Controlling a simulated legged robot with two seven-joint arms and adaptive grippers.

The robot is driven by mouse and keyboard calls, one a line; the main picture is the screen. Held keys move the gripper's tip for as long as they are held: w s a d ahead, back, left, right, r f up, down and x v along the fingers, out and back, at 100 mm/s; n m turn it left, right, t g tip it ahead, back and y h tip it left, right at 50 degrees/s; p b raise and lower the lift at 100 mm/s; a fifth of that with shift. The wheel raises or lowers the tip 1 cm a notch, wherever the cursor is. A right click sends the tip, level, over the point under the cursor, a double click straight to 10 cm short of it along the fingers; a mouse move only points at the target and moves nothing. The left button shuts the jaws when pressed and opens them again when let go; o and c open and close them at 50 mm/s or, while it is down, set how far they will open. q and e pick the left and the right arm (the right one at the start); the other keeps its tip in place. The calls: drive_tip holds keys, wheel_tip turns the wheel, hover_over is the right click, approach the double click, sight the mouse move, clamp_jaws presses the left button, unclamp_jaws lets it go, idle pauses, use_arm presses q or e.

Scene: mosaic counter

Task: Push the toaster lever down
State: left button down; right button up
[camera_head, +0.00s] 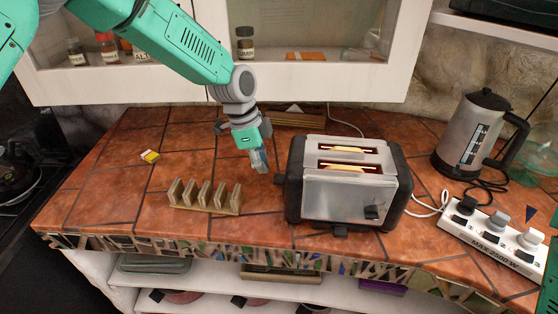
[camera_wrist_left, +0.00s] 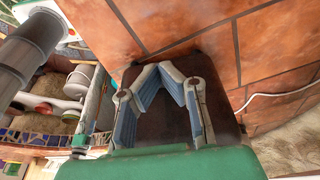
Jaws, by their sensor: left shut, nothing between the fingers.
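The silver toaster (camera_head: 332,197) with black ends stands on the tiled counter, with bread slices (camera_head: 347,167) in its two slots. A small black tab (camera_head: 279,179) sticks out at its left end, and a black knob (camera_head: 371,212) sits on its front; I cannot tell for sure which is the lever. My left gripper (camera_head: 259,162) is shut and empty, just left of the toaster and close to the tab. In the left wrist view my gripper's fingertips (camera_wrist_left: 159,68) meet in front of the toaster's dark end (camera_wrist_left: 165,122). My right gripper is out of view.
A wooden toast rack (camera_head: 205,196) stands left of the toaster. A kettle (camera_head: 473,135) and a white power strip (camera_head: 492,236) are to the right, with cables. A small yellow item (camera_head: 149,156) lies on the left. Cabinets hang above the back.

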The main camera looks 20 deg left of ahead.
use_arm(q)
drive_tip(key=v, duration=1.1)
drive_tip(key=shift+a+r, duration=0.25)
drive_tip(key=shift+r, duration=0.1)
drive_tip(key=shift+f, duration=0.1)
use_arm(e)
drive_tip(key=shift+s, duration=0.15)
